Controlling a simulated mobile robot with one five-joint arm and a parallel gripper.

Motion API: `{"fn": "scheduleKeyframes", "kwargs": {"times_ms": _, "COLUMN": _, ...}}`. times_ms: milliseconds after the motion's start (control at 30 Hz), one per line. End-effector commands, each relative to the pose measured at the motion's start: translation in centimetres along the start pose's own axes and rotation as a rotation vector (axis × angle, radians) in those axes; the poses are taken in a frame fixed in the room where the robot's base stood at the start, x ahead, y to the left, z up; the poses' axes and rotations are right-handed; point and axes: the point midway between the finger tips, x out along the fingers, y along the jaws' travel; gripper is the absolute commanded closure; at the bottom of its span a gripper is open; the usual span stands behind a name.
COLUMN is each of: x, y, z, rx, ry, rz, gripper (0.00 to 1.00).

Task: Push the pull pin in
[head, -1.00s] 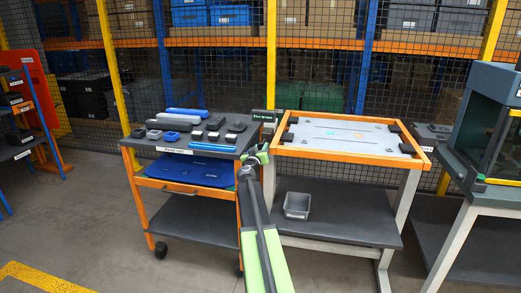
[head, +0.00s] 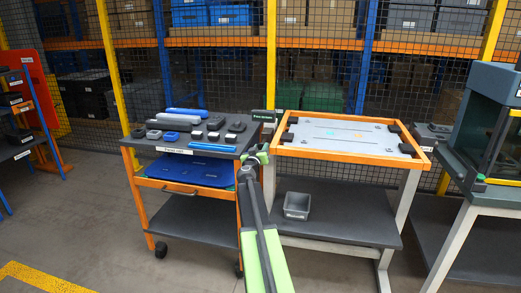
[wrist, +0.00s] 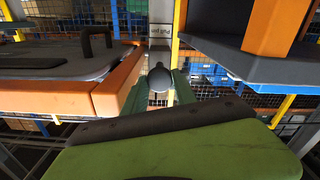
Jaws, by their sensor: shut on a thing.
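The pull pin shows in the wrist view as a dark round knob (wrist: 160,78) on a pale grey upright part. A small white label (wrist: 160,31) with upside-down lettering is on that part. My gripper (wrist: 159,93) has its green fingers on either side of the knob and is shut on it. In the head view my gripper (head: 261,152) is between the tool cart and the orange-framed table. The pin itself is too small and covered there to make out. How far the pin is in cannot be told.
The tool cart (head: 200,152) with several grey and blue parts stands left of my gripper. The orange-framed table (head: 345,155) with a grey plate stands close on the right. A grey bin (head: 296,205) sits on its lower shelf.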

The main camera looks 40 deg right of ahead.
Motion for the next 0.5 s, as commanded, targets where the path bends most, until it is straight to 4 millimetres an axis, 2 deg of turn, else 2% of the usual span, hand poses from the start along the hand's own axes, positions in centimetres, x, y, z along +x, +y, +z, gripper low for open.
{"fn": "scheduleKeyframes", "kwargs": {"times_ms": 133, "x": 1.0, "y": 0.2, "z": 0.1, "rx": 0.0, "ry": -0.002, "rz": 0.005, "gripper": 1.0}}
{"fn": "scheduleKeyframes", "kwargs": {"times_ms": 300, "x": 3.4, "y": 0.1, "z": 0.1, "rx": 0.0, "ry": -0.003, "rz": 0.005, "gripper": 1.0}}
{"fn": "scheduleKeyframes", "kwargs": {"times_ms": 500, "x": 3.5, "y": 0.2, "z": 0.1, "rx": -0.001, "ry": -0.002, "rz": 0.004, "gripper": 1.0}}
